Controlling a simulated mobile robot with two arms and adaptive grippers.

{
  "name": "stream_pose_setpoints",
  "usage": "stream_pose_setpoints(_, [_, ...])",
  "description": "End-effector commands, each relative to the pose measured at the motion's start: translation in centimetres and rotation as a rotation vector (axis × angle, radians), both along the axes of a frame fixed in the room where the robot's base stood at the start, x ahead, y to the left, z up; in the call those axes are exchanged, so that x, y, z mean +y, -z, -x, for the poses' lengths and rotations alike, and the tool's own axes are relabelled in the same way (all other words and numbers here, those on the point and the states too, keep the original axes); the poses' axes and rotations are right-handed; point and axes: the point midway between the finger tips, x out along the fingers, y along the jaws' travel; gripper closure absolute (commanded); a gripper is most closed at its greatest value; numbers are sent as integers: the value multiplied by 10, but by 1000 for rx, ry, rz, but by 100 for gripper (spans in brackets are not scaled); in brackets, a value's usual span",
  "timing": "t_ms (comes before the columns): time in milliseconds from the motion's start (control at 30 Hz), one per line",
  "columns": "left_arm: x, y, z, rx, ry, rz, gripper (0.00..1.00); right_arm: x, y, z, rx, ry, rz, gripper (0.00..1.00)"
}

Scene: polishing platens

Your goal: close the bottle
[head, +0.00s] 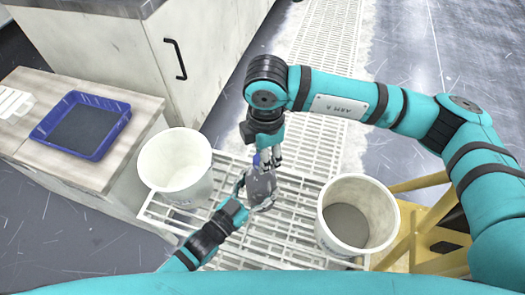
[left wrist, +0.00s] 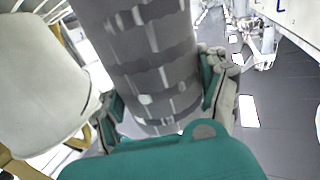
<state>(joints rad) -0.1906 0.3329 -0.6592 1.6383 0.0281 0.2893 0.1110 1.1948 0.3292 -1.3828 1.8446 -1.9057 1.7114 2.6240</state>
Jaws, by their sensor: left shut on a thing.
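A dark grey bottle (head: 262,187) stands roughly upright above the white grating in the head view. My left gripper (head: 245,188) comes from the lower left and is shut on the bottle's side. In the left wrist view the bottle (left wrist: 150,65) is a large grey cylinder with pale patches, between the fingers of my left gripper (left wrist: 160,95). My right gripper (head: 268,157) points down from above, right over the bottle's top. A small blue piece (head: 256,160), perhaps the cap, shows at its fingertips. Whether those fingers grip it, and the bottle's mouth, cannot be made out.
A white bucket (head: 155,180) stands left of the bottle. Another white bucket (head: 324,228) with grey contents stands to the right. A blue tray (head: 45,128) lies on the bench (head: 130,110) at left. White slatted grating (head: 225,245) lies below; a yellow frame (head: 418,215) is at right.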

Motion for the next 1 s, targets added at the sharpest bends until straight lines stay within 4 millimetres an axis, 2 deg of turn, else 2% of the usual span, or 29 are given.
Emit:
stream_pose_setpoints(100, [0, 1, 0, 2, 0, -1, 100, 0, 0, 2, 1, 210, -2, 77])
stream_pose_setpoints(200, [0, 1, 0, 2, 0, -2, 100, 0, 0, 3, 0, 315, -2, 77])
stream_pose_setpoints(567, [0, 1, 0, 2, 0, -1, 100, 0, 0, 3, -2, 356, -1, 77])
stream_pose_setpoints(600, [0, 1, 0, 2, 0, -1, 100, 0, 0, 3, -2, 356, -1, 62])
stream_pose_setpoints(733, [0, 1, 0, 2, 0, -1, 100, 0, 0, 3, -1, 355, -1, 45])
stream_pose_setpoints(1000, [0, 1, 0, 2, 0, -1, 100, 0, 0, 3, -1, 354, -1, 44])
